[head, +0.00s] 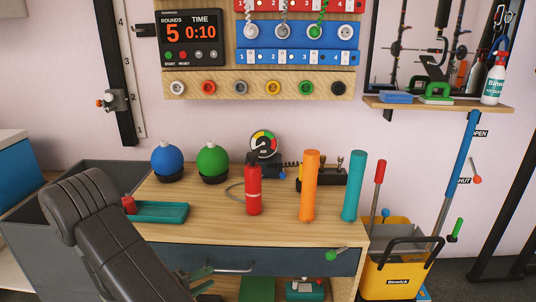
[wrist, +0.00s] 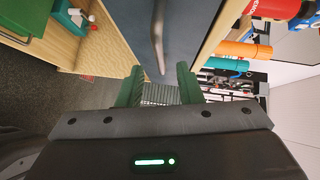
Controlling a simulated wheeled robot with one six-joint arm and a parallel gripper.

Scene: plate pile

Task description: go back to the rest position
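My gripper (head: 203,280) is low in front of the wooden bench, left of the grey drawer's (head: 290,261) handle (head: 232,268). Its two green fingers stand apart with nothing between the tips, as the wrist view (wrist: 160,84) shows. The handle (wrist: 157,32) shows just beyond the fingertips there; I cannot tell whether they touch it. The drawer is shut or nearly so.
On the bench top (head: 200,230) stand a red extinguisher (head: 253,190), orange (head: 309,186) and teal (head: 353,186) cylinders, blue (head: 167,160) and green (head: 212,160) balls, and a teal tray (head: 160,212). A yellow bucket (head: 392,276) stands right. Open shelves lie below the drawer.

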